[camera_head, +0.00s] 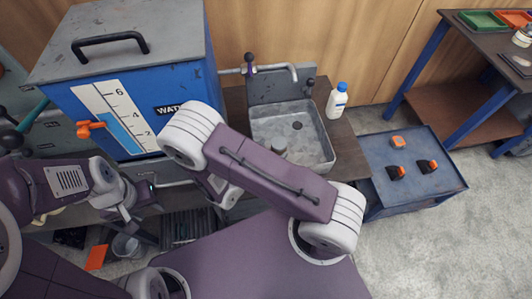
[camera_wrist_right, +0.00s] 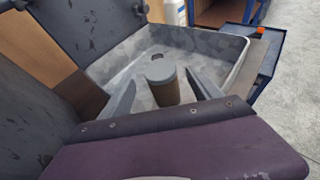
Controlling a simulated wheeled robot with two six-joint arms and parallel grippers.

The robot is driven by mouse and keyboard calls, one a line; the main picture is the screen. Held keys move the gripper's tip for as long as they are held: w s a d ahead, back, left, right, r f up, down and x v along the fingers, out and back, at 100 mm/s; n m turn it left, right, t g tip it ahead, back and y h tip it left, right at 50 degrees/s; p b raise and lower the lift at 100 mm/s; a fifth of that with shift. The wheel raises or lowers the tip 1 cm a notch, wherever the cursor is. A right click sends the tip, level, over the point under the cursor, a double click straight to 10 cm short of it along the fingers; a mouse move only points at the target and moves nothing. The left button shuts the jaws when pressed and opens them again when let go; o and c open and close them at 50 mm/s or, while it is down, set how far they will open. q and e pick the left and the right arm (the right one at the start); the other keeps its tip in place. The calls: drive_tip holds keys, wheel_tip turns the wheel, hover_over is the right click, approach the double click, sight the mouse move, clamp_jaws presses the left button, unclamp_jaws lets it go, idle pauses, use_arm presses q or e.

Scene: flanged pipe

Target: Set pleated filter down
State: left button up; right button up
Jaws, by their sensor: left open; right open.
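The pleated filter (camera_wrist_right: 163,85), an upright cylinder with a grey cap and a brown body, is in the grey sink (camera_wrist_right: 237,50), near its front side. My right gripper (camera_wrist_right: 162,97) is open, with one finger on each side of the filter and visible gaps between. The filter's lower end is hidden in the wrist view. In the head view the filter's cap (camera_head: 279,149) shows in the sink (camera_head: 262,125) just past my right arm, which hides the right gripper. My left gripper (camera_head: 138,208) is open and empty, in front of the blue water tank (camera_head: 180,88).
A tap (camera_head: 275,68) reaches over the sink from the left. A white bottle (camera_head: 337,102) stands right of the sink. A blue cart (camera_head: 438,178) with several orange-and-black items is further right. An orange valve handle (camera_head: 88,129) sticks out from the tank.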

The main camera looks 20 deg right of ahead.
drive_tip(key=s+r+m+g+y, duration=0.45)
drive_tip(key=s+m+g, duration=0.55)
drive_tip(key=m, duration=0.4)
drive_tip(key=a+r+m+t+y, duration=0.1)
drive_tip(key=m+y, duration=0.1)
drive_tip(key=m, duration=0.1)
drive_tip(key=w+r+m+t+y, duration=0.1)
drive_tip(key=m+y, duration=0.2)
drive_tip(key=m, duration=0.1)
drive_tip(key=w+a+r+m+t+y, duration=0.1)
drive_tip(key=r+m+t+y, duration=0.1)
drive_tip(key=m, duration=0.1)
drive_tip(key=shift+w+a+m, duration=0.15)
drive_tip(key=shift+a+m, duration=0.2)
drive_tip(key=shift+m, duration=0.05)
